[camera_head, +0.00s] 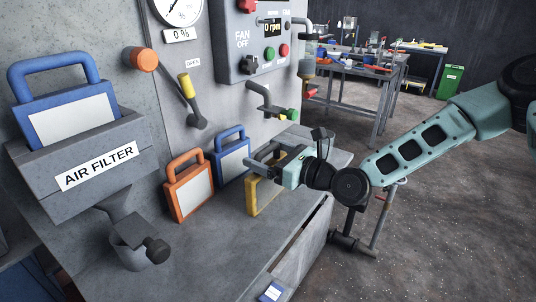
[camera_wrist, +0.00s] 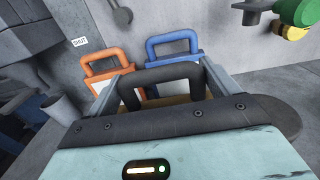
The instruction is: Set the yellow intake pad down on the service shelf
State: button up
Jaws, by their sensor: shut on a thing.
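The yellow intake pad (camera_head: 251,200) is upright on or just above the grey service shelf (camera_head: 215,245), in the head view. I cannot tell whether its lower edge touches the shelf. My gripper (camera_head: 262,166) is shut on its upper part, and the gripper hides the handle. In the wrist view the two fingers of my gripper (camera_wrist: 160,88) flank a dark arch, with a strip of the yellow pad (camera_wrist: 182,99) behind it. Most of the pad is hidden there.
An orange pad (camera_head: 188,194) and a blue pad (camera_head: 233,156) stand left of the yellow one, by the wall. Another blue pad (camera_head: 75,122) sits in the AIR FILTER holder (camera_head: 95,168). A valve lever (camera_head: 268,104) juts out above my gripper. The shelf's front is mostly clear.

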jog(key=shift+f, duration=0.1)
jog(key=o, duration=1.2)
jog(key=shift+f, duration=0.1)
jog(key=b+v, duration=0.2)
jog(key=v, duration=1)
jog(key=s+a+f+n+g+h, duration=0.3)
jog(key=s+f+n+g+h, duration=0.75)
jog(key=n, duration=0.75)
jog(key=s+d+r+n+h, duration=0.1)
jog(key=s+r+n, duration=0.2)
jog(key=s+n, duration=0.2)
jog(key=s+d+r+n+h, duration=0.1)
jog(key=s+d+r+n, duration=0.1)
jog(key=s+n, duration=0.3)
jog(key=s+d+r+n+h, duration=0.1)
jog(key=s+d+r+n, duration=0.1)
jog(key=s+r+n, duration=0.2)
jog(key=shift+s+d+r+n+g, duration=0.25)
jog(key=shift+s+r+n, duration=0.05)
jog(key=shift+s+n, duration=0.35)
